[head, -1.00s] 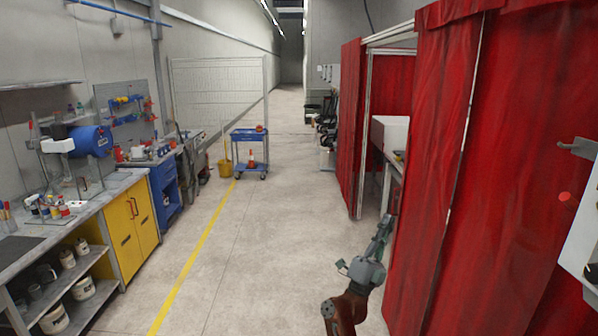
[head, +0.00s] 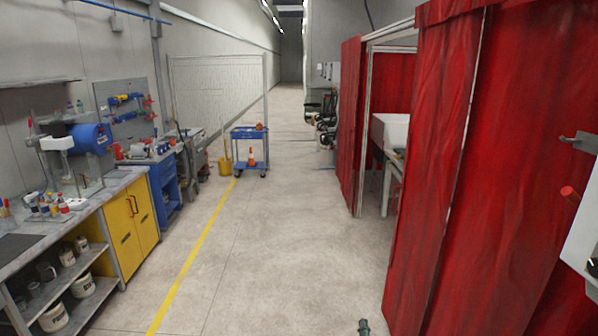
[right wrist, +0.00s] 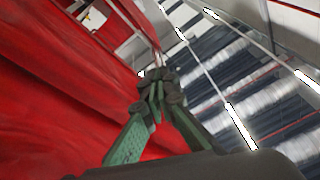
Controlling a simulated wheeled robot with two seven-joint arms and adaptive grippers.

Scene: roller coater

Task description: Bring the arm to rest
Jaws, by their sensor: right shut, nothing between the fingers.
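My right gripper (head: 364,326) shows only as a small dark tip at the bottom edge of the head view, right of the middle, over the floor. In the right wrist view its green fingers (right wrist: 156,98) come together at their dark tips, shut with nothing between them. Behind them are a red curtain on the left and the ceiling on the right, so the gripper points upward. The rest of my right arm is out of the head view. My left gripper is in neither view.
Red curtains (head: 470,170) stand close on the right, with a white box (head: 582,235) at the right edge. A workbench (head: 100,205) with a yellow cabinet (head: 132,222) lines the left. A blue cart (head: 250,150) stands farther back. The floor (head: 270,250) between is clear.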

